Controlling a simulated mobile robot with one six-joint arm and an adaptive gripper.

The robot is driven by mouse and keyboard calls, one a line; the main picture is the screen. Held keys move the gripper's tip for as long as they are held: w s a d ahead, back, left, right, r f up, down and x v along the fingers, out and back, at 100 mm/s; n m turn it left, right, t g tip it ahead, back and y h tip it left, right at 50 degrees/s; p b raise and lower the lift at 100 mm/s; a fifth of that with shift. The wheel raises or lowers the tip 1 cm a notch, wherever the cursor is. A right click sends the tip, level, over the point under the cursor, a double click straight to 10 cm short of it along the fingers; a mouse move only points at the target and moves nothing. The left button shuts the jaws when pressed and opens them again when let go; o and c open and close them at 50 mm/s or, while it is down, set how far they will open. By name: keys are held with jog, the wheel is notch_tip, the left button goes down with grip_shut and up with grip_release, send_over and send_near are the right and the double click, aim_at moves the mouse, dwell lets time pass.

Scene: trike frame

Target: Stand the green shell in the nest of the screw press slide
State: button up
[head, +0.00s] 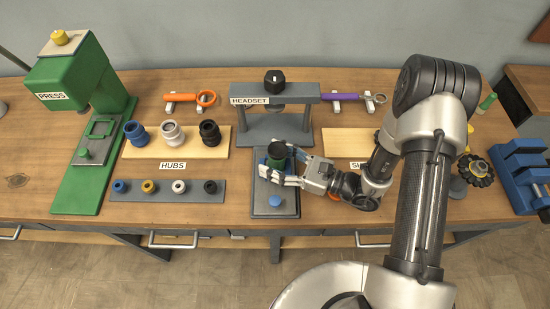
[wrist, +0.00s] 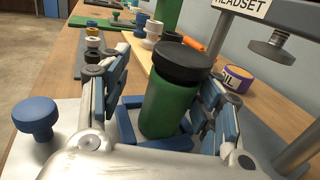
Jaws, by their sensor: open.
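The green shell (head: 277,162) has a black top and stands on the grey slide (head: 274,212) of the HEADSET screw press (head: 275,96). In the wrist view the shell (wrist: 166,105) sits inside the blue nest (wrist: 124,122), its lower end between the nest's walls. It looks upright; its very bottom is hidden. My gripper (head: 280,170) is open, with one finger on each side of the shell. Gaps show beside the shell in the wrist view, clearer on the left. The slide's blue knob (head: 275,201) is at its front end.
The press ram (wrist: 281,47) hangs behind the shell, between grey posts. A hub board (head: 172,140) and a grey strip of small rings (head: 168,190) lie left. The green press (head: 90,90) is far left. My arm covers part of the board on the right.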

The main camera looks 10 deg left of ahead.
jog(key=d, duration=0.4)
jog(key=s+d, duration=0.1)
jog(key=d, duration=0.3)
jog(key=s+d, duration=0.1)
jog(key=d, duration=0.3)
jog(key=shift+a, duration=0.1)
jog(key=shift+w, duration=0.1)
jog(key=s+r+n+g+h, duration=0.7)
jog(key=s+r+n+h, duration=0.15)
jog(key=r+n, duration=0.35)
jog(key=s+d+r+n+t+h, duration=0.4)
jog(key=d+r+n+t+h, duration=0.3)
jog(key=d, duration=0.5)
notch_tip(320, 180, up, 4)
jog(key=shift+s+f+n+t+h, duration=0.2)
jog(key=shift+n+t+h, duration=0.2)
jog(key=shift+t+h, duration=0.7)
